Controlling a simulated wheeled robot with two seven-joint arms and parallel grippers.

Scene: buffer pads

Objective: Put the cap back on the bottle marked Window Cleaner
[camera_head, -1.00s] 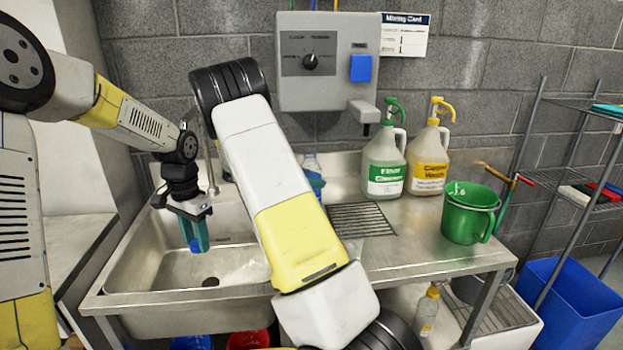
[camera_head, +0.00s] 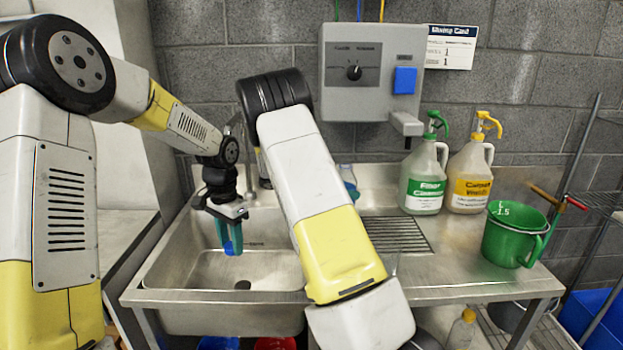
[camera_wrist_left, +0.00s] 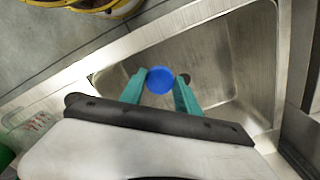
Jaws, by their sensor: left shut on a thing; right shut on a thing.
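My left gripper (camera_head: 233,248) points down over the sink basin, its teal fingers shut on a small round blue cap. The cap (camera_wrist_left: 159,80) shows between the fingertips in the left wrist view. A clear bottle with blue on it (camera_head: 347,176) shows only in part behind my right forearm, at the back of the sink counter; its label cannot be read. My right gripper is mostly hidden behind that forearm; a teal-blue bit at the bottle appears to be its fingers, shut on the bottle. The bottle's mouth is too small to make out.
The steel sink (camera_head: 190,285) lies below the left gripper. A green-label jug (camera_head: 423,185), a yellow-label jug (camera_head: 469,183) and a green pitcher (camera_head: 513,238) stand on the right counter. A grey dispenser (camera_head: 370,75) hangs on the wall. My right forearm blocks the middle.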

